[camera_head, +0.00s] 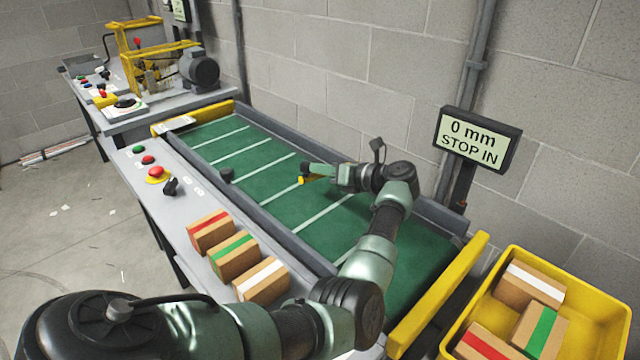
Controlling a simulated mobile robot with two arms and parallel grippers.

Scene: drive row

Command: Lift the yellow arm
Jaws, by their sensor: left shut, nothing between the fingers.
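My left gripper (318,172) is shut and empty. It points left above the green conveyor belt (260,187). A small yellow piece (303,180) shows right at its fingertips, partly hidden by the gripper; I cannot tell whether they touch. A long yellow bar (440,295) crosses the right end of the conveyor. Another yellow bar (170,127) crosses its far left end. Which of these is the yellow arm I cannot tell for sure. My right gripper is not in view.
A display (477,140) reads "0 mm STOP IN". Three striped boxes (235,258) stand on the grey panel, below several buttons (150,160). A yellow bin (600,315) with striped boxes is at the right. A machine with a motor (200,70) stands at the back left.

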